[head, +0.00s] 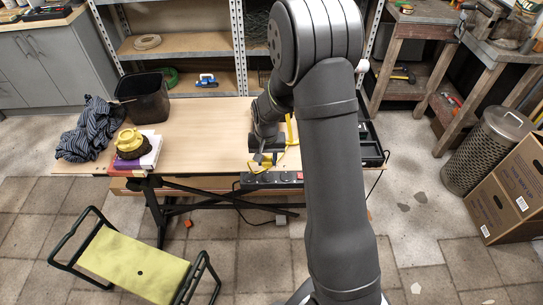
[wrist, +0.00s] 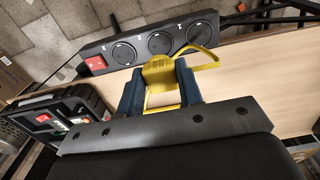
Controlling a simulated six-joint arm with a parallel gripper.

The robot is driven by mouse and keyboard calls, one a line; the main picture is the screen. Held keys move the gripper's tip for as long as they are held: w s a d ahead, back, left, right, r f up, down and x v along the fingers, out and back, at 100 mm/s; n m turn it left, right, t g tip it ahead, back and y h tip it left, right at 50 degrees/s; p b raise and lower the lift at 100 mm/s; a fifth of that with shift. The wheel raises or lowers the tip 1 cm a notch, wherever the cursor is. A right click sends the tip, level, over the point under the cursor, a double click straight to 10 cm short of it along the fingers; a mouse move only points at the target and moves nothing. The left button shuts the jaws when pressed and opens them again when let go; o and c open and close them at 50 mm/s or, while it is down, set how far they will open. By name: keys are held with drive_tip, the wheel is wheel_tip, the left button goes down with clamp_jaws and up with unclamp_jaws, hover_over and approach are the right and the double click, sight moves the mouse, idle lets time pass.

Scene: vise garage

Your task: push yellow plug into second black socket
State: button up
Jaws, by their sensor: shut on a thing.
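My gripper (wrist: 160,88) is shut on a yellow plug (wrist: 164,72), with one dark finger on each side of it. A yellow cord (wrist: 205,58) loops off to the right of the plug. The black socket strip (wrist: 143,63) lies just beyond, with a red switch (wrist: 96,63) at its left end and three round sockets. In the wrist view the plug lines up with the middle socket (wrist: 160,43); the plug's pins are hidden, and I cannot tell whether it touches the strip. In the head view the strip (head: 263,181) runs along the workbench's front edge below my gripper (head: 262,160).
A black tray (wrist: 47,103) with coloured items sits beside the strip. On the workbench (head: 205,135) stand a black bin (head: 145,97), striped cloth (head: 90,130), and books (head: 135,160) with a yellow-topped object (head: 130,141) on them. The bench's middle left is clear.

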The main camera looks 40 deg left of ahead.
sight(268, 178)
drive_tip(key=shift+f, duration=2.9)
drive_tip(key=shift+f, duration=0.6)
drive_tip(key=o, duration=1)
drive_tip(key=shift+r, duration=0.1)
wheel_tip(268, 178, up, 17)
drive_tip(key=shift+r, duration=0.15)
